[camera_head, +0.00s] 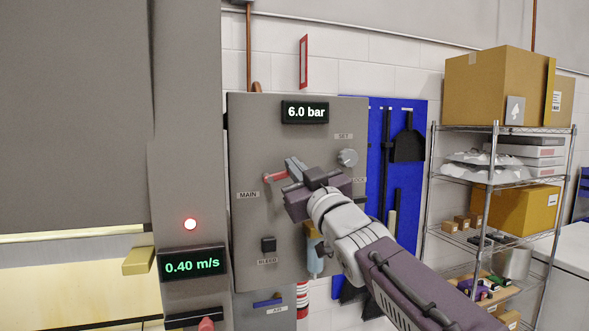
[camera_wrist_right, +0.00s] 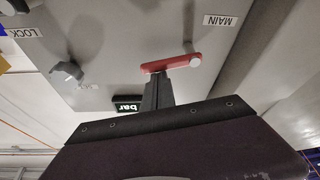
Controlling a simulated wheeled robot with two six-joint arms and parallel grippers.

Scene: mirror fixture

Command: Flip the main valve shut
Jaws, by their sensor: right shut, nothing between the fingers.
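The main valve has a short red handle (camera_head: 276,177) on the grey panel (camera_head: 250,135), just above the MAIN label (camera_head: 247,195). The handle lies roughly level, with its pale round end on the left. In the upside-down right wrist view the red handle (camera_wrist_right: 172,63) also shows, near the MAIN label (camera_wrist_right: 221,20). My right gripper (camera_head: 291,164) is shut and empty. Its fingertips (camera_wrist_right: 158,80) are at the handle's free end, on the side of the pressure display. I cannot tell whether they touch it. My left gripper is not in view.
The panel also has a 6.0 bar display (camera_head: 305,112), a round SET knob (camera_head: 347,157) and a black BLEED button (camera_head: 268,244). A post with a red light (camera_head: 190,224) stands left. A loaded wire shelf (camera_head: 497,180) stands right.

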